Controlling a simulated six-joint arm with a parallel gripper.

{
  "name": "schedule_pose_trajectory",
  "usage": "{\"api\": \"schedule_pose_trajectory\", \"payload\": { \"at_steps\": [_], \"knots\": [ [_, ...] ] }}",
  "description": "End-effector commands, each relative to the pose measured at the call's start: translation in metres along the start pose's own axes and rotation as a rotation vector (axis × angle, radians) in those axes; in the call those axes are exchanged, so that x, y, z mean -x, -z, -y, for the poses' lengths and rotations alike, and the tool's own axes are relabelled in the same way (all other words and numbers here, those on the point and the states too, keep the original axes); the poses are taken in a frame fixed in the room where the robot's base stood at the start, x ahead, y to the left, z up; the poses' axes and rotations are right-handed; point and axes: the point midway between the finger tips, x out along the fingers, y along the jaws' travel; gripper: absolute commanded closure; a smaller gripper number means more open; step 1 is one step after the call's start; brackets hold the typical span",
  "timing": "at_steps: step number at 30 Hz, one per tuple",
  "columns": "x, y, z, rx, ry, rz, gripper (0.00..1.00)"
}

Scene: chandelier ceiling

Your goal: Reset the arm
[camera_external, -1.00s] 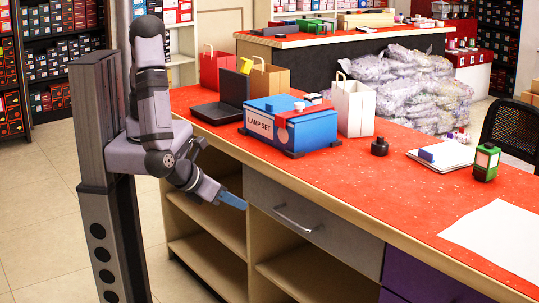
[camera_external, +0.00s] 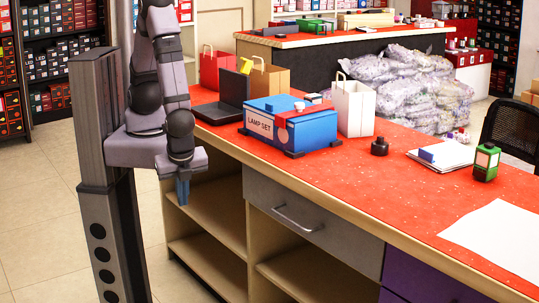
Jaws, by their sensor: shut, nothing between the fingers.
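My gripper (camera_external: 183,190) has blue fingers that point down. It hangs close to my column, in front of the open shelves at the left end of the counter and below the red counter top (camera_external: 405,185). The fingers are shut with nothing between them. My arm is folded up above it, near the column.
On the counter stand a blue lamp set box (camera_external: 262,125), a black laptop (camera_external: 226,105), paper bags (camera_external: 354,108), a dark bottle (camera_external: 379,146) and a green lantern-like item (camera_external: 486,163). A grey drawer (camera_external: 290,215) is closed. The floor left of my column is clear.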

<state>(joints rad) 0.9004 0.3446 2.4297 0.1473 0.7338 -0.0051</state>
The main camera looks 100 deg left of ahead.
Motion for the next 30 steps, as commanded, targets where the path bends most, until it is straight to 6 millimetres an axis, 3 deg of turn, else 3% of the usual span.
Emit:
{"api": "schedule_pose_trajectory", "payload": {
  "at_steps": [1,8,15,21,30],
  "knots": [
    [0.014,-0.008,0.006,0.089,-0.045,-0.028,1.0],
    [0.063,-0.041,0.046,0.477,-0.197,-0.151,1.0],
    [0.106,-0.081,0.112,0.801,-0.226,-0.279,1.0],
    [0.118,-0.109,0.142,0.964,-0.232,-0.316,1.0],
    [0.116,-0.119,0.148,1.017,-0.242,-0.309,1.0]
  ]
}}
